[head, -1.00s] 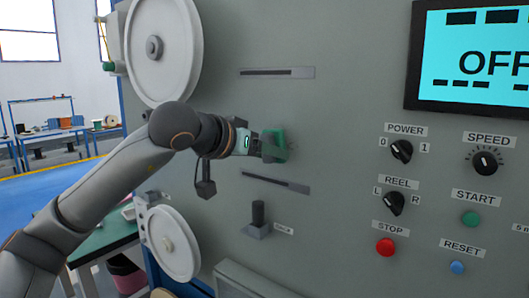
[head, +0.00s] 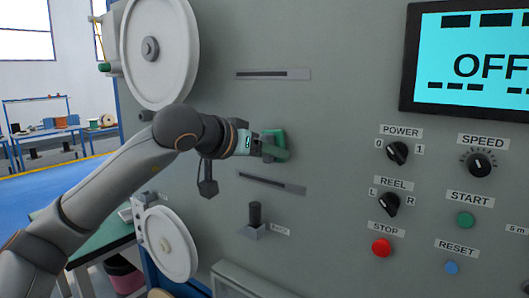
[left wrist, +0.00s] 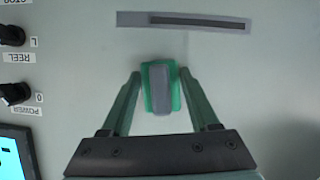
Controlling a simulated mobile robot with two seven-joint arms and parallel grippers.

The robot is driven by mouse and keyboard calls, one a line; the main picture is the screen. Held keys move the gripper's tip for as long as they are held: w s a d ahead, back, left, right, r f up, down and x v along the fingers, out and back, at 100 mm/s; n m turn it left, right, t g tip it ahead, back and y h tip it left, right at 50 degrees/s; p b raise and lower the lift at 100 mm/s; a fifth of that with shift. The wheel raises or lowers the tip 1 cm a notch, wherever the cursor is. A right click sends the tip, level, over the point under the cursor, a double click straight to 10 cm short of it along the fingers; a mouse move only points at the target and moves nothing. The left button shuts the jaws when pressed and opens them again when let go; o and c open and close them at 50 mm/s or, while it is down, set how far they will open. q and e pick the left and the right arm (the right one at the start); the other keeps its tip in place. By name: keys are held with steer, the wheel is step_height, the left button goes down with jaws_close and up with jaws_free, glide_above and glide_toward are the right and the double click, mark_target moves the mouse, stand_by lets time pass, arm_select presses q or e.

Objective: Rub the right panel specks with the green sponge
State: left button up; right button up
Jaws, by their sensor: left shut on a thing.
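My left gripper (head: 272,150) reaches the grey machine panel (head: 330,130) between two dark slots. It is shut on the green sponge (head: 279,137), which is at the panel face. In the left wrist view the sponge (left wrist: 176,92), with a grey block on it, sits between the two fingertips of the gripper (left wrist: 160,85). I cannot tell how firmly the sponge touches the panel. No distinct specks show now; a faint streak (left wrist: 185,45) runs from the sponge toward the slot. My right gripper is not in view.
The upper slot (head: 272,74) and lower slot (head: 270,182) flank the gripper. A black lever (head: 255,214) stands below. Knobs and buttons, such as the red stop button (head: 381,248), lie right, under the screen (head: 470,62). White reels (head: 160,50) are left.

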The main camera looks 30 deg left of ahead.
mark_target(295, 157)
arm_select(q)
steer(key=shift+w, duration=0.45)
steer(key=shift+d, duration=0.15)
steer(key=shift+s+d, duration=0.15)
steer(key=shift+d, duration=0.8)
steer(key=shift+s+d, duration=0.15)
steer(key=shift+d, duration=0.8)
steer(key=shift+p, duration=0.3)
steer(key=shift+a+r, duration=0.1)
steer(key=shift+w+a, duration=0.15)
steer(key=shift+a, duration=0.85)
steer(key=shift+w+a, duration=0.15)
steer(key=shift+a, duration=0.85)
